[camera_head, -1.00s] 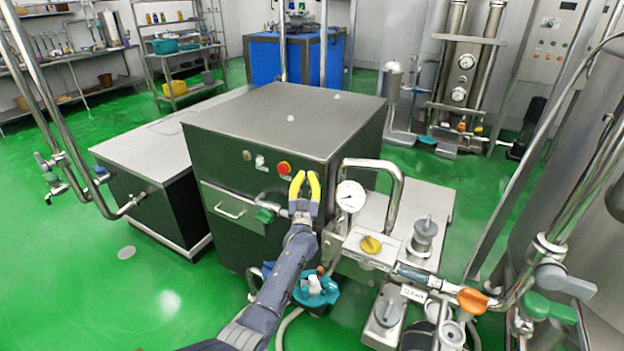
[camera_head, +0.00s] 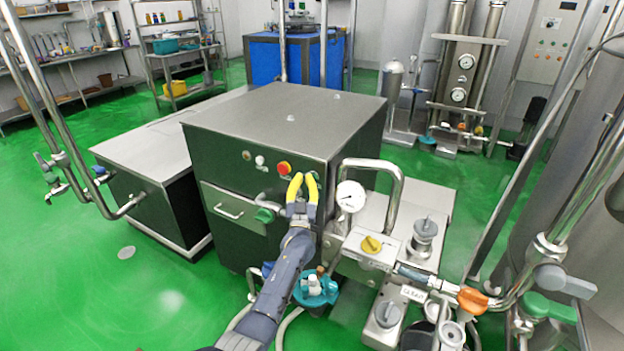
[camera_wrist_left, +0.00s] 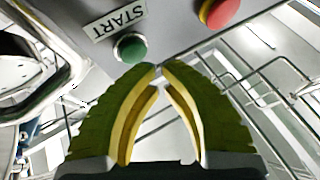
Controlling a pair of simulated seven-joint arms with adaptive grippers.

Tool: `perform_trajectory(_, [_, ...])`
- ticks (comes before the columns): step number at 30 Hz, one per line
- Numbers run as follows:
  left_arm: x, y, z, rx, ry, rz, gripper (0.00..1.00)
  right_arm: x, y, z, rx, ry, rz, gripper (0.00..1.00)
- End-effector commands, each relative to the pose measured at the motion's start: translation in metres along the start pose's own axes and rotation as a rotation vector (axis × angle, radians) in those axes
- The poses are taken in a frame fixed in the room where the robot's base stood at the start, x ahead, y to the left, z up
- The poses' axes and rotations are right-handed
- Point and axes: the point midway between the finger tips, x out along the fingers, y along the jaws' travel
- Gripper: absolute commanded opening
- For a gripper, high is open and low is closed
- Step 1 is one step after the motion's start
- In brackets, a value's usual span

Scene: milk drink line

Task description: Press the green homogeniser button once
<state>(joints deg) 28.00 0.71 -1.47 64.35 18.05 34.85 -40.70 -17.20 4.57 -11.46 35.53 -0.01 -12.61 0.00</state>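The green button (camera_wrist_left: 130,48) shows in the left wrist view on a grey panel, beside a START label (camera_wrist_left: 118,20) that appears upside down. In the head view the button is not visible; my left gripper seems to cover it. My left gripper (camera_head: 304,177) has yellow fingers and is in front of the dark homogeniser cabinet (camera_head: 240,185), just right of the red stop button (camera_head: 285,168). In the wrist view its fingertips (camera_wrist_left: 159,72) nearly meet, holding nothing, just below the green button. Contact cannot be told. My right gripper is not in view.
The red stop button (camera_wrist_left: 222,12) with a yellow ring is close by in the wrist view. A pressure gauge (camera_head: 350,196) and curved pipe stand right of my gripper.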

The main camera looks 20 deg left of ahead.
Motion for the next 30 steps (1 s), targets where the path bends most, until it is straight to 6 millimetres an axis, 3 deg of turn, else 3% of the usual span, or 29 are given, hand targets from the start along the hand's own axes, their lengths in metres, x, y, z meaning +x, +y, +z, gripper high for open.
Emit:
perform_trajectory(13, [-0.004,-0.002,-0.002,0.0,0.0,0.0,0.0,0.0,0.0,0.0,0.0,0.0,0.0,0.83])
perform_trajectory(30, [-0.038,-0.02,-0.02,-0.001,0.0,0.0,0.0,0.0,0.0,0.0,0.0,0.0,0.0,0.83])
